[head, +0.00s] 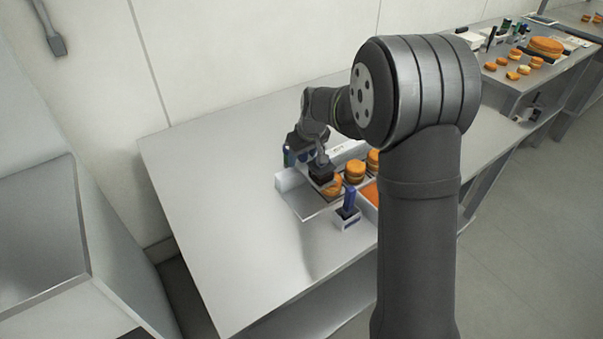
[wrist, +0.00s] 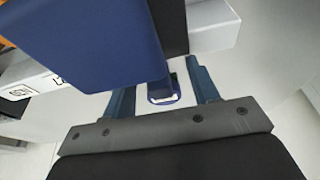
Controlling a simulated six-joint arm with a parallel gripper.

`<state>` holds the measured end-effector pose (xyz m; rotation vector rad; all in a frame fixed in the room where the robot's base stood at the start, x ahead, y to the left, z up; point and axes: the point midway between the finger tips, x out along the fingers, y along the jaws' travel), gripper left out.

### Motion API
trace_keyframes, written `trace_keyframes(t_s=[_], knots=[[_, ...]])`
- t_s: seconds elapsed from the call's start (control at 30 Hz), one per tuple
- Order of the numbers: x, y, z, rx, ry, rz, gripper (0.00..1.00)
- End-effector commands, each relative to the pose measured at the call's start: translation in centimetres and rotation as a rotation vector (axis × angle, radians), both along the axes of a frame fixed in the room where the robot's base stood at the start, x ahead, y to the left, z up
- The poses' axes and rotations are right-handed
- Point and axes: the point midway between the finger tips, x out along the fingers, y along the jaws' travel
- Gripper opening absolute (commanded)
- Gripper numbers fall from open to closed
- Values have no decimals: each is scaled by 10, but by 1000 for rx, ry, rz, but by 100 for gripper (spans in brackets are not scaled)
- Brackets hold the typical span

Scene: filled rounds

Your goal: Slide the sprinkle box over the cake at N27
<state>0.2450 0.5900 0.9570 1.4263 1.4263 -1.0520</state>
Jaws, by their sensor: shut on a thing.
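My gripper (head: 314,150) is over the left part of the tray on the table. In the wrist view its two blue fingers (wrist: 163,92) stand either side of a narrow blue grip with a pale end, joined to a large blue body, which I take for the sprinkle box (wrist: 85,40). In the head view a dark block (head: 321,174) shows under the gripper, close above or against the nearest cake (head: 332,188). Two more round orange-brown cakes (head: 355,171) stand farther right. No N27 label is readable, and the contact is too small to tell.
A white holder with an upright blue tool (head: 349,199) stands at the tray's front. An orange area (head: 371,193) lies beside it. A dark green item (head: 287,156) stands behind the tray. The table's left part (head: 215,190) is clear. More rounds (head: 545,46) lie on a far bench.

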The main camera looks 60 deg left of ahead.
Motion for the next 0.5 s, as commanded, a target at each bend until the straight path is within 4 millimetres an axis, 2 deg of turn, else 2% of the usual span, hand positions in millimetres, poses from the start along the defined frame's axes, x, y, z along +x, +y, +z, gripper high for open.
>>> trace_keyframes(t_s=[0.5], knots=[[37, 0, 0, 1, 0, -2, 42]])
